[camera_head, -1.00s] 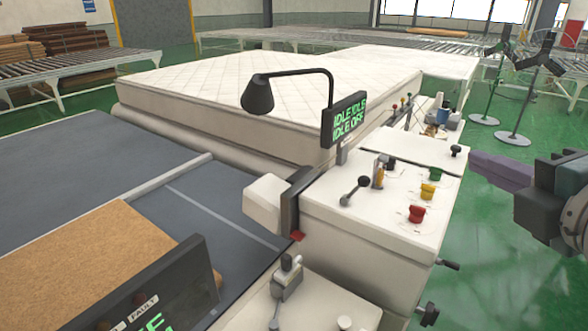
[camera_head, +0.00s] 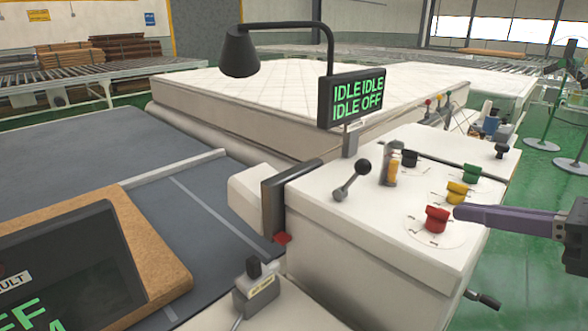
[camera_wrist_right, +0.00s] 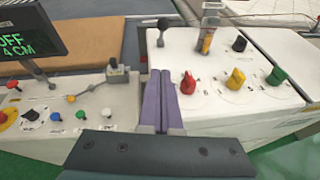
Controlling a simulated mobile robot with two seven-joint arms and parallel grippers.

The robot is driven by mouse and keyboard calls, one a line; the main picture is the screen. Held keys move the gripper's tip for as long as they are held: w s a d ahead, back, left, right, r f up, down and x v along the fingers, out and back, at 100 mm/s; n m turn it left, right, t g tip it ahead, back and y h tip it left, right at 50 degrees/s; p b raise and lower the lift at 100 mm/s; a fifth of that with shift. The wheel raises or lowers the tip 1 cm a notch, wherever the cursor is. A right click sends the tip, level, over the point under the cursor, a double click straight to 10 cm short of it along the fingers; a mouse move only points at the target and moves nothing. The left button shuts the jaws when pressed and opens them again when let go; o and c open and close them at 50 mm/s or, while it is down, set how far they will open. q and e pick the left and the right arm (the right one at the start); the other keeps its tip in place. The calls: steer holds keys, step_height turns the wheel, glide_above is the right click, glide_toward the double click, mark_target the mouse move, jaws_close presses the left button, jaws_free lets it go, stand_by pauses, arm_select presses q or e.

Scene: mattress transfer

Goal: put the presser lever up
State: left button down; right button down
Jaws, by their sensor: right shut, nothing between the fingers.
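A lever with a black ball knob (camera_head: 362,166) stands tilted on the left part of the white console top (camera_head: 385,150). Its ball (camera_wrist_right: 163,23) also shows in the right wrist view, just beyond my fingertips. A smaller lever unit with a dark knob (camera_head: 254,270) sits on the lower box. I cannot tell by label which is the presser lever. My right gripper (camera_head: 458,212) is shut and empty, its purple fingers together. In the head view its tips appear beside the red knob (camera_head: 436,220); I cannot tell whether they touch. In the wrist view the fingers (camera_wrist_right: 160,72) point towards the console.
Yellow (camera_head: 457,194) and green (camera_head: 471,174) knobs stand behind the red one. A screen (camera_head: 352,97) reading IDLE and OFF and a black lamp (camera_head: 240,52) rise behind the console. A mattress (camera_head: 300,92) lies beyond. Another panel (camera_head: 70,280) is at lower left.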

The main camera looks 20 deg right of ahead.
steer(key=p, duration=0.1)
glide_toward(354, 176)
step_height(354, 176, down, 3)
steer(key=shift+f, duration=0.1)
steer(key=shift+w+a+r+p, duration=0.15)
steer(key=shift+w+r+p, duration=0.2)
steer(key=shift+w+p, duration=0.2)
steer(key=shift+w+a+r+p, duration=0.15)
steer(key=shift+w+r+p, duration=0.2)
steer(key=shift+w, duration=0.25)
steer(key=shift+w+a+r, duration=0.1)
steer(key=shift+w, duration=0.55)
